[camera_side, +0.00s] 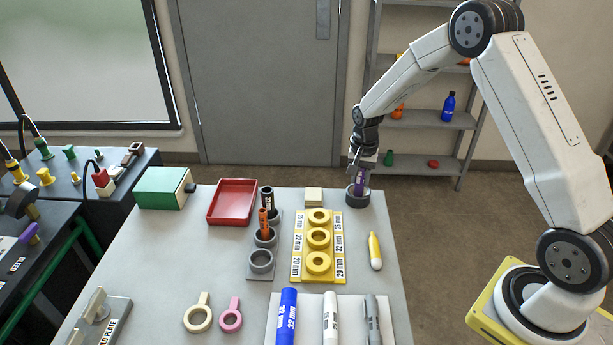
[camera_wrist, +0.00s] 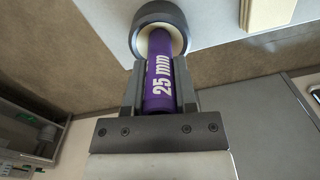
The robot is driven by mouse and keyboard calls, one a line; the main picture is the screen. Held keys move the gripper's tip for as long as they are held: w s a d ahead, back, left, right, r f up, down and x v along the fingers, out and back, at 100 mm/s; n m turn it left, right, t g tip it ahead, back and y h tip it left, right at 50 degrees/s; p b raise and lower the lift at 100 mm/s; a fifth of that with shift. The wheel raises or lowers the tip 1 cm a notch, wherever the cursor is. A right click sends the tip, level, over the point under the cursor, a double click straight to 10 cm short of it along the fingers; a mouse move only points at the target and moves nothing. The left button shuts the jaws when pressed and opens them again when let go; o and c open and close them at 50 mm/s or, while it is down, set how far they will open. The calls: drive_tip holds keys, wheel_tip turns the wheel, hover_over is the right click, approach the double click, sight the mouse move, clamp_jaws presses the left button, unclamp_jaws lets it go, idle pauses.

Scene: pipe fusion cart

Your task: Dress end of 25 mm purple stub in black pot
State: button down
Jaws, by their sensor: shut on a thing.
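The purple stub (camera_wrist: 158,80), printed "25 mm", is held between the two fingers of my gripper (camera_wrist: 158,95) in the wrist view. Its far end is inside the mouth of the black pot (camera_wrist: 148,14), against a pale inner surface. In the side view the purple stub (camera_side: 361,180) stands about upright below my gripper (camera_side: 361,168), with its lower end in the black pot (camera_side: 357,198). The pot sits at the far right corner of the table. How deep the stub's end reaches inside is hidden by the pot's rim.
A yellow block with several rings (camera_side: 319,240) stands left of the pot, with a small beige block (camera_side: 314,196) behind it. A grey stand (camera_side: 262,262) holds black and orange stubs. A yellow marker (camera_side: 375,251) lies in front of the pot. A red tray (camera_side: 232,202) is farther left.

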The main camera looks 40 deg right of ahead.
drive_tip(key=shift+f, duration=0.1)
drive_tip(key=m, duration=0.6)
drive_tip(key=shift+s+a+m, duration=0.1)
drive_tip(key=shift+m, duration=0.3)
drive_tip(key=n, duration=0.6)
drive_tip(key=shift+n, duration=0.4)
idle(0.3)
drive_tip(key=m, duration=0.6)
drive_tip(key=shift+m, duration=0.4)
